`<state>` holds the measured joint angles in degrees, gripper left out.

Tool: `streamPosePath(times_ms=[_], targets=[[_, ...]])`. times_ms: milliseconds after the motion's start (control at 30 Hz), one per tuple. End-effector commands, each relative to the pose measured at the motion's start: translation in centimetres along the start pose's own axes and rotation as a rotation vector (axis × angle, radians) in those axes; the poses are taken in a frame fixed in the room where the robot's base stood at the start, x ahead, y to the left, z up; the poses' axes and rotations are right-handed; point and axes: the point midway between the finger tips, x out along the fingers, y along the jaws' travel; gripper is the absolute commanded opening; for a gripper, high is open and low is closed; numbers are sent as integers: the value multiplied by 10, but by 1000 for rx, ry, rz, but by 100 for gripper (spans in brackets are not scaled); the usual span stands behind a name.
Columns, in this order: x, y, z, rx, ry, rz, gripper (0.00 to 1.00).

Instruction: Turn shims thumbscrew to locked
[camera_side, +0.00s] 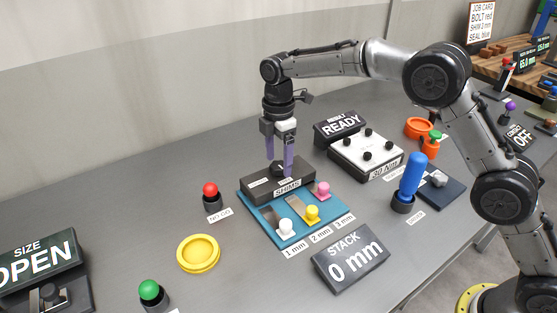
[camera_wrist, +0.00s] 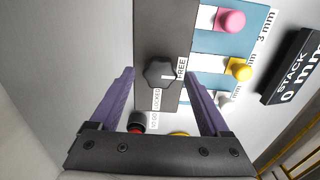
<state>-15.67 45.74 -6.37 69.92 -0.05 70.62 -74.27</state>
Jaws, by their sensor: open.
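The shims thumbscrew is a dark lobed knob (camera_wrist: 160,73) on top of the dark shims block (camera_side: 261,180). In the wrist view it lies between and just beyond my two purple fingers. A FREE label (camera_wrist: 181,68) is beside it and a LOCKED label (camera_wrist: 156,102) is below it. Which label the knob points to I cannot tell. My gripper (camera_side: 279,168) is open and points down over the knob, with fingers on either side of it in the side view. Whether they touch it I cannot tell. The knob is partly hidden in the side view.
The teal shim tray (camera_side: 253,218) in front holds white, yellow and pink knobbed shims. A STACK display (camera_side: 350,259) reads 0 mm. A READY display (camera_side: 337,127) and a white box (camera_side: 366,150) stand behind right. A blue-handled tool (camera_side: 411,179) stands right.

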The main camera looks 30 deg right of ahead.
Motion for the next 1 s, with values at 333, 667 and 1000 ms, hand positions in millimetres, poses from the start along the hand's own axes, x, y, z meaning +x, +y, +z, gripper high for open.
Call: streamPosePath(times_ms=[333, 667, 1000], targets=[[8, 0, 0, 0, 0, 0, 80], [8, 0, 0, 0, 0, 0, 33], [8, 0, 0, 3, 0, 1, 0]])
